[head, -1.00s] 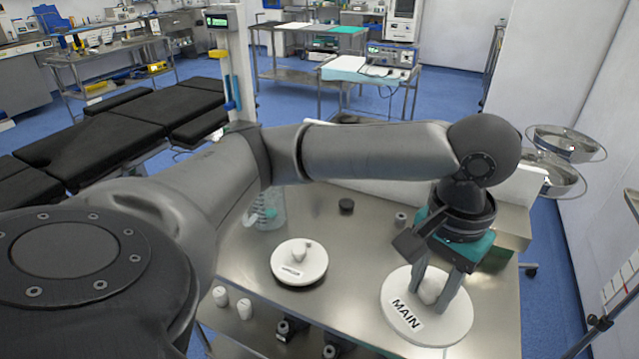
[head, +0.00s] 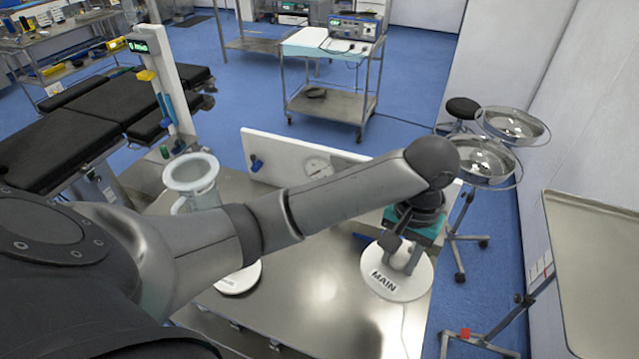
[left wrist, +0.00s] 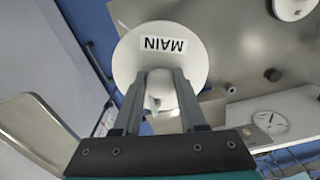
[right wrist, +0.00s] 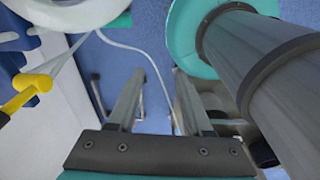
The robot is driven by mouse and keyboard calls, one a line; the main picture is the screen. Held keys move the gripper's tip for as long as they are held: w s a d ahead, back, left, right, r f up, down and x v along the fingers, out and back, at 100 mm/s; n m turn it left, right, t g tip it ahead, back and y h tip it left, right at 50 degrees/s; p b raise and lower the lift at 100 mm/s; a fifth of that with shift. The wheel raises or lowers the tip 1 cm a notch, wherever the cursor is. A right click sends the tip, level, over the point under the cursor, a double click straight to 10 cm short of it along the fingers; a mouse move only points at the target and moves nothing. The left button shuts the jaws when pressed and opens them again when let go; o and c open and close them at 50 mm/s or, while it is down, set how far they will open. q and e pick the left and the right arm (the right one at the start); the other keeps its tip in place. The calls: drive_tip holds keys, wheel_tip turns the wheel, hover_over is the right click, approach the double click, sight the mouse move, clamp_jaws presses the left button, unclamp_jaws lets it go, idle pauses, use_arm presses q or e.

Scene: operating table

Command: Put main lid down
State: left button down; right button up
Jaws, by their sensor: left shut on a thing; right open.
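The main lid (head: 385,286), a white disc labelled MAIN, is at the right end of the steel table (head: 318,285). My left gripper (head: 407,256) is shut on its knob from above. In the left wrist view the lid (left wrist: 160,50) lies past the fingertips, with the knob (left wrist: 161,88) between the fingers. The lid overlaps the table's edge in that view; I cannot tell whether it touches the table. My right gripper (right wrist: 155,82) is open and empty, with blue floor behind it. It does not show in the head view.
A clear jug with a wide pale rim (head: 190,172) stands at the table's left. A smaller white lid (head: 240,280) is partly hidden by my left arm. A white panel with a dial (head: 318,168) borders the table's back. Metal basins (head: 484,160) stand beyond the right end.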

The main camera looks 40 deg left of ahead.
use_arm(q)
drive_tip(key=shift+f, duration=0.3)
drive_tip(key=shift+f+b, duration=1.75)
drive_tip(key=shift+f, duration=8)
drive_tip(key=shift+s, duration=0.1)
drive_tip(key=shift+f, duration=0.15)
drive_tip(key=shift+c, duration=2.3)
unclamp_jaws()
wheel_tip(320, 180, up, 12)
drive_tip(key=p, duration=0.2)
drive_tip(key=shift+r, duration=0.2)
